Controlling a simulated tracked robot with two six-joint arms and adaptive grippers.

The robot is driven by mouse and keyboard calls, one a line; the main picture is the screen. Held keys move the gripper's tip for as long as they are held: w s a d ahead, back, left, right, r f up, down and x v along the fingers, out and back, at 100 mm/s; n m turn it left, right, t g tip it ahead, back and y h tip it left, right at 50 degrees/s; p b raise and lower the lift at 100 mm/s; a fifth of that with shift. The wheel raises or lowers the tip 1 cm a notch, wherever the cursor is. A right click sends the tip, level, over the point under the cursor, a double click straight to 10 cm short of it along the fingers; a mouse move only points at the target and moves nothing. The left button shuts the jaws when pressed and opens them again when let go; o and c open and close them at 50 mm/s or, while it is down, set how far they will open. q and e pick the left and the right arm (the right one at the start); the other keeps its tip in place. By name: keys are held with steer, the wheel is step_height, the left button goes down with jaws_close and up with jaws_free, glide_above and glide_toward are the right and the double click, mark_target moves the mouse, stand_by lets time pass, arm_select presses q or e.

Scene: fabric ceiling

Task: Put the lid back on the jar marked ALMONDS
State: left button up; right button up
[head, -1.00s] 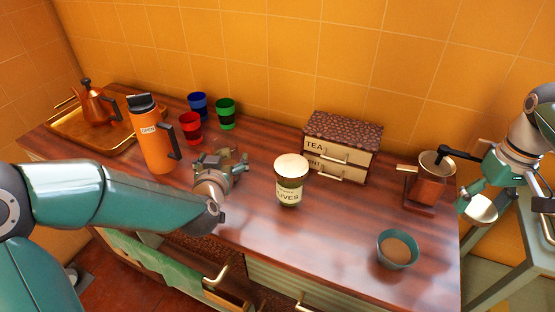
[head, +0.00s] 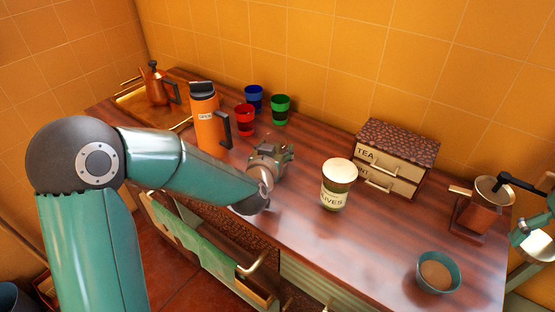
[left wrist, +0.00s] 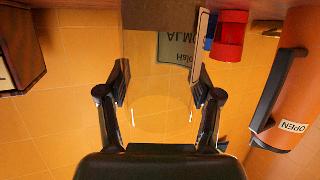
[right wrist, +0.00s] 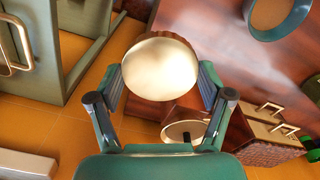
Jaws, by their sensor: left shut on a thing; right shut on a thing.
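My left gripper (head: 280,152) is over the counter, right of the orange flask. In the left wrist view it (left wrist: 161,84) is shut on a clear glass jar (left wrist: 160,112). The jar's dark label, upside down there, shows part of ALMONDS, with brown contents beyond; its mouth faces the camera, uncovered. In the head view my gripper largely hides this jar. My right gripper (head: 524,234) is at the right picture edge, mostly cut off. In the right wrist view it (right wrist: 160,88) is shut on a round cream lid (right wrist: 160,66), which also shows in the head view (head: 534,248).
A cream-lidded jar marked OLIVES (head: 337,186) stands mid-counter. Around it are a TEA drawer box (head: 393,160), coffee grinder (head: 478,210), teal bowl (head: 438,272), orange flask (head: 207,122) and red (head: 244,120), blue and green cups.

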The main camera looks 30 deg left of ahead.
arm_select(q)
steer(key=shift+c, duration=1.4)
steer(key=shift+r, duration=0.2)
steer(key=shift+r, duration=0.6)
step_height(320, 180, up, 2)
steer(key=shift+r, duration=0.1)
arm_select(e)
steer(key=shift+r, duration=0.2)
steer(key=shift+f+b, duration=0.55)
steer(key=shift+f, duration=0.2)
step_height(320, 180, down, 7)
steer(key=b, duration=0.7)
arm_select(q)
steer(key=s+d, duration=0.2)
steer(key=s, duration=0.6)
steer(key=s+d, duration=0.2)
steer(key=s, duration=0.7)
steer(key=shift+s+d+b, duration=0.2)
steer(key=shift+d+b, duration=0.1)
steer(key=shift+b, duration=0.1)
arm_select(e)
steer(key=shift+f, duration=0.4)
